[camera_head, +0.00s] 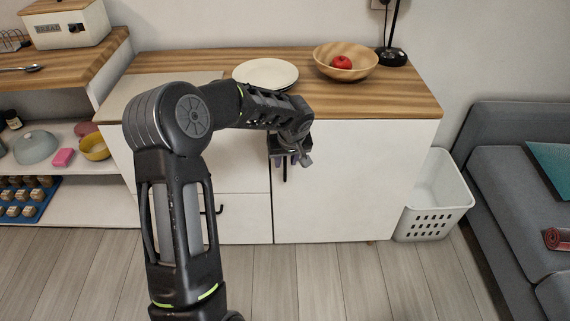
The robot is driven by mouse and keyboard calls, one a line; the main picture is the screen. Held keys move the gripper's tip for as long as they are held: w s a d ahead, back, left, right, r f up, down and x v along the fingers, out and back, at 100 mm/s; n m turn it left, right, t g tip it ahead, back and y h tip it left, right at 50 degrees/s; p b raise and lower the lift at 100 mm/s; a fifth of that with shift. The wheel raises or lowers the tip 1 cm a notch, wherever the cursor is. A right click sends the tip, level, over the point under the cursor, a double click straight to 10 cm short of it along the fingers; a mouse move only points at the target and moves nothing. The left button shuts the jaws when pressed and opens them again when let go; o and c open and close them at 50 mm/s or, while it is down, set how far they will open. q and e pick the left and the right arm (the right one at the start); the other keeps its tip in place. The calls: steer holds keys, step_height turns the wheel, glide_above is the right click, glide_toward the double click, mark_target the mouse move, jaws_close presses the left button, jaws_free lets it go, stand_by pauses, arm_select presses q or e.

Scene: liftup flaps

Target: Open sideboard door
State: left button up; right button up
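The white sideboard with a wooden top (400,98) stands against the wall. Its door (345,185) is the white front panel on the right and looks shut, flush with the front. A dark upright handle (285,173) sits near the door's left edge. My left gripper (293,161) points down in front of the handle's upper part and hides some of it. I cannot tell whether its fingers touch the handle or how far apart they are. My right gripper is not in view.
Drawers (245,218) fill the sideboard's left side, partly behind my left arm. A plate stack (265,73) and wooden bowl (345,62) with a red fruit stand on top.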

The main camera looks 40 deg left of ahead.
arm_select(q)
steer(key=shift+x, duration=1.3)
jaws_close()
stand_by(0.5)
